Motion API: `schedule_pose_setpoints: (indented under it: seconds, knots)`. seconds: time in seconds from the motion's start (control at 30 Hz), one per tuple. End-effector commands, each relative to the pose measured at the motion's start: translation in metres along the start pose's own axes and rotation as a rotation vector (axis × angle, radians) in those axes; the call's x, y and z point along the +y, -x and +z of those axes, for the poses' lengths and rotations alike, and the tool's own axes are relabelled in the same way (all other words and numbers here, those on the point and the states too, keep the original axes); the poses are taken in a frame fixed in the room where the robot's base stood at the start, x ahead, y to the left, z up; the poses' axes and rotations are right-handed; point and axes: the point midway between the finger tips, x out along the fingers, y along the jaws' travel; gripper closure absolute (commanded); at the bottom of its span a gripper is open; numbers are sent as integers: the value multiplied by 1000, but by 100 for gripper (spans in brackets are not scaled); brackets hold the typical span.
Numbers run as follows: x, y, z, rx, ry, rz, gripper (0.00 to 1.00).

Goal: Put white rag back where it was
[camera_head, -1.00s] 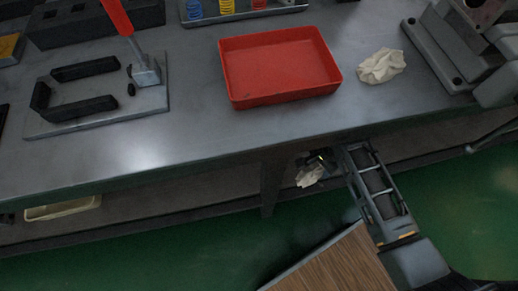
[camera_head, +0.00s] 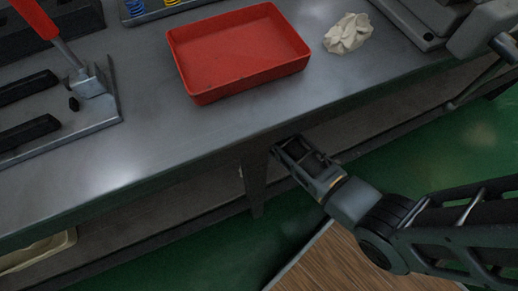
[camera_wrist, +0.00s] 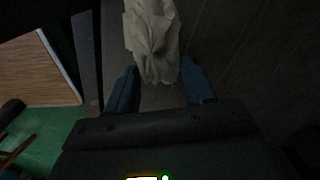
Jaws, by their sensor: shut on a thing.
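A crumpled white rag (camera_wrist: 152,40) is between the two blue fingers of my gripper (camera_wrist: 160,78) in the wrist view, and my gripper is shut on it. In the head view my gripper (camera_head: 290,150) is low at the front edge of the workbench, its tip partly hidden by the bench top. The held rag is hidden in that view. A second crumpled white rag (camera_head: 347,33) lies on the bench top, right of the red tray (camera_head: 240,50), apart from my gripper.
The grey workbench (camera_head: 150,150) has a lower shelf (camera_head: 150,215) in shadow, with a leg (camera_head: 255,185) left of my gripper. A pale bin (camera_head: 40,250) is at lower left. A red-handled tool on a plate (camera_head: 90,85) stands at left; grey machinery is at upper right.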

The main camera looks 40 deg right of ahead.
Motion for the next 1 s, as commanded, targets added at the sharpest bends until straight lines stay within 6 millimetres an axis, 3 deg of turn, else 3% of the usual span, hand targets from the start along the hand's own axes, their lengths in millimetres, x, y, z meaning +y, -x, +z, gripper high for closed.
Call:
schedule_pose_setpoints:
  seconds: [0.2, 0.63, 0.67, 0.9, 1.0]
  knots:
    - [0, -33, 0, 0, 0, 1, 76]
    - [0, -38, 0, 0, 0, 1, 76]
    - [0, -38, 0, 0, 0, 1, 47]
    - [0, -37, 0, 0, 0, 1, 24]
    - [0, -37, 0, 0, 0, 1, 23]
